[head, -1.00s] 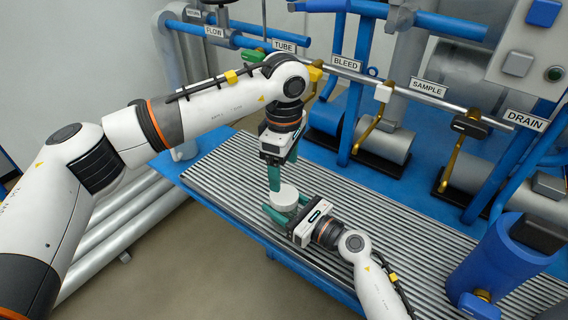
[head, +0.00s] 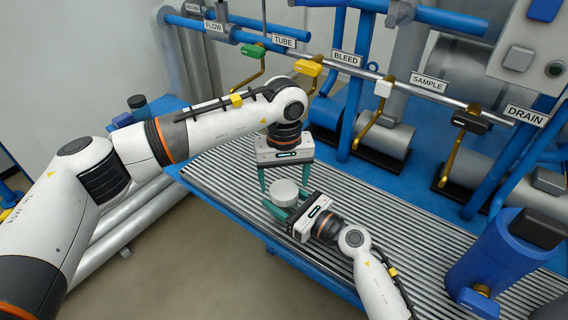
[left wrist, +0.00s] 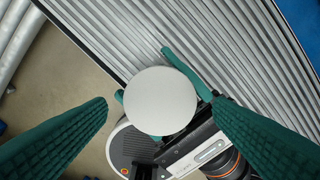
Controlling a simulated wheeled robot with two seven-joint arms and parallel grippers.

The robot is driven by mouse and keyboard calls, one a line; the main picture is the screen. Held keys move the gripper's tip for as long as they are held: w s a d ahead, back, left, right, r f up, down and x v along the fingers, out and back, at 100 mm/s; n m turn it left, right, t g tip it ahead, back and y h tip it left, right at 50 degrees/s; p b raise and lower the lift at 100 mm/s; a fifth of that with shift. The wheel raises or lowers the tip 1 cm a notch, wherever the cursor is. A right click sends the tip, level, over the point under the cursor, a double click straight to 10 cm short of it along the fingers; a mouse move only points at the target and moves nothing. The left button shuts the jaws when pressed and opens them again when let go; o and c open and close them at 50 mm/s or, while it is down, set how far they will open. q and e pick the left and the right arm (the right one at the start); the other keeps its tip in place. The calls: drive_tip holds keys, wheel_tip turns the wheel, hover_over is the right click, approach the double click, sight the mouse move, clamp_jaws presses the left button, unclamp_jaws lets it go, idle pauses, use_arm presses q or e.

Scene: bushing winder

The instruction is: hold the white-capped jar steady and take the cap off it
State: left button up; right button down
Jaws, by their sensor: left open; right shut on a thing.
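The jar's white cap (head: 285,192) is seen from above on the slatted bench, with the jar body mostly hidden by the cap and fingers. My right gripper (head: 278,211) is shut around the jar below the cap, from the front right. My left gripper (head: 285,177) points down above the cap, open, with a green finger on each side. In the left wrist view the round white cap (left wrist: 160,100) lies between my left fingers (left wrist: 160,125), with clear gaps to both. Whether the cap is still seated cannot be told.
The slatted grey bench (head: 370,213) has free room right of the jar. Pipes with labelled valves, including a yellow handle (head: 308,68), run along the back. A blue cylinder (head: 500,262) stands at the front right. A dark-topped container (head: 138,104) stands at the far left.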

sight(284, 192)
use_arm(q)
drive_tip(key=shift+f, duration=1.5)
drive_tip(key=shift+c, duration=0.5)
